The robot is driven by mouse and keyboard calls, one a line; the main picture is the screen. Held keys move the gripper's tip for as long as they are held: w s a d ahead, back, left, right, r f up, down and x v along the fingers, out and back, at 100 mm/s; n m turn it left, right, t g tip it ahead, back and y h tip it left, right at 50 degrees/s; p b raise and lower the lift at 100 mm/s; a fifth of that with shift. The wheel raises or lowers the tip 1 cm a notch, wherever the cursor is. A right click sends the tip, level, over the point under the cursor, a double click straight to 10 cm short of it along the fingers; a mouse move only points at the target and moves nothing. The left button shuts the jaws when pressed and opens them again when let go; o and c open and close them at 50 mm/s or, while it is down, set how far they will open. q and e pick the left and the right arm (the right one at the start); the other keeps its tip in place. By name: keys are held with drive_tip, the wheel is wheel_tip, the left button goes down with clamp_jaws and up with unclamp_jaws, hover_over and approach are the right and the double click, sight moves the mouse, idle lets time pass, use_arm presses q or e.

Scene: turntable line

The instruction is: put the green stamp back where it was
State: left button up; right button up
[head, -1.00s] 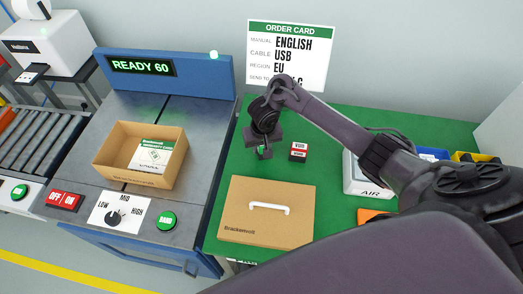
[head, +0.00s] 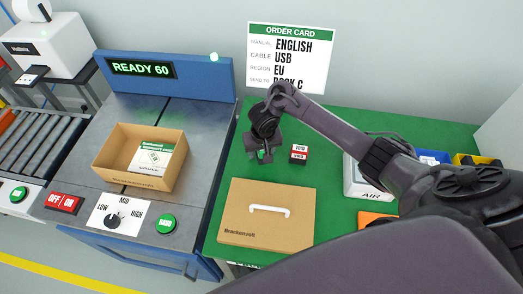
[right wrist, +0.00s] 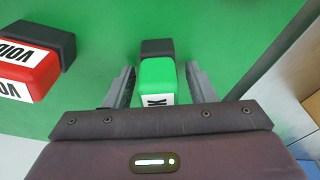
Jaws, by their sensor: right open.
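The green stamp (right wrist: 156,82) with a black base stands on the green mat, between the two fingers of my right gripper (right wrist: 160,85) in the right wrist view. The fingers are apart, with a gap at each side of the stamp. In the head view the right gripper (head: 264,155) is low over the mat, and only a bit of the green stamp (head: 261,155) shows beneath it. My left gripper is in neither view.
A red VOID stamp (head: 299,153) stands just right of the gripper; it also shows in the right wrist view (right wrist: 30,70). A closed carton lid with a white handle (head: 266,212) lies in front. An open box (head: 132,182) with a card sits on the bench at left. An order card (head: 290,58) stands behind.

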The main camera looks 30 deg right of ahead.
drive_tip(key=r+p, duration=0.1)
drive_tip(key=r, duration=0.3)
drive_tip(key=shift+s+a+r+p, duration=0.1)
drive_tip(key=shift+s+r+p, duration=0.1)
drive_tip(key=shift+r+p, duration=0.15)
drive_tip(key=r+p, duration=0.1)
drive_tip(key=r, duration=0.1)
drive_tip(key=r+p, duration=0.2)
drive_tip(key=s+r+p, duration=0.1)
drive_tip(key=r+p, duration=0.1)
drive_tip(key=shift+s+a+r+p, duration=0.1)
drive_tip(key=shift+s+r+p, duration=0.05)
drive_tip(key=shift+r+p, duration=0.55)
drive_tip(key=shift+f, duration=0.1)
